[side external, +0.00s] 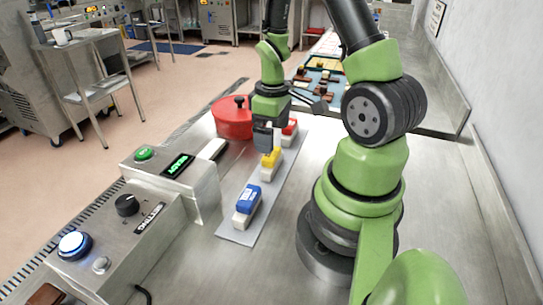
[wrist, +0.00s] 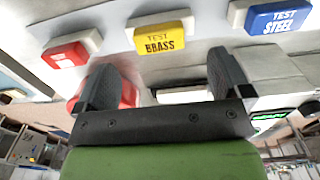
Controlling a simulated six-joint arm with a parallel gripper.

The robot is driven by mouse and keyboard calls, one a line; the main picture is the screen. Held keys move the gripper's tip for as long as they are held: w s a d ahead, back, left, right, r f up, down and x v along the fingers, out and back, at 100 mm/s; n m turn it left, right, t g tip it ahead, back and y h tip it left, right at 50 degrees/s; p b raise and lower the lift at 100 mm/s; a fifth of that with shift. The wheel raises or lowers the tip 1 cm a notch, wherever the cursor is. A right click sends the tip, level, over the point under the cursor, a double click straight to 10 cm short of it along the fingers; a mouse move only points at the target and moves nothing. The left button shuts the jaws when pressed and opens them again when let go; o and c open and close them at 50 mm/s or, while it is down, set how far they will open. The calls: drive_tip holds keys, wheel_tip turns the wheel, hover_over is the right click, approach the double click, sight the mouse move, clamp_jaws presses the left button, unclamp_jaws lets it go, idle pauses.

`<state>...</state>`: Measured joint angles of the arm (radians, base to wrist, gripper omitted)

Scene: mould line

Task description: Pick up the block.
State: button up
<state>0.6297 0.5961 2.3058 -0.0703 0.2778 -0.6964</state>
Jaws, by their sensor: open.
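Three small blocks with pale lower parts stand in a row on a light grey strip (side external: 233,236). The yellow block (side external: 270,158) is in the middle, the blue block (side external: 248,194) nearest the camera, and the red block (side external: 290,127) farthest. In the wrist view the yellow block (wrist: 164,40) is marked TEST and a word like BRASS, the blue block (wrist: 277,18) TEST STEEL; the red block (wrist: 65,56) is at left. My gripper (side external: 267,149) is open and empty, close to the yellow block; its spread fingers (wrist: 163,78) show below that block in the wrist view.
A red round lidded pot (side external: 232,121) stands behind the strip. A metal control box (side external: 206,190) with a green button and lit display stands left of the strip. A larger panel with a dial (side external: 127,205) is in front. The bench right of the strip is bare before my base.

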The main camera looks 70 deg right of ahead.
sight(271, 157)
drive_tip(key=shift+w+d+f, duration=0.1)
drive_tip(key=shift+w+f, duration=0.05)
drive_tip(key=shift+f, duration=2.7)
drive_tip(key=shift+c, duration=0.3)
drive_tip(key=c, duration=1)
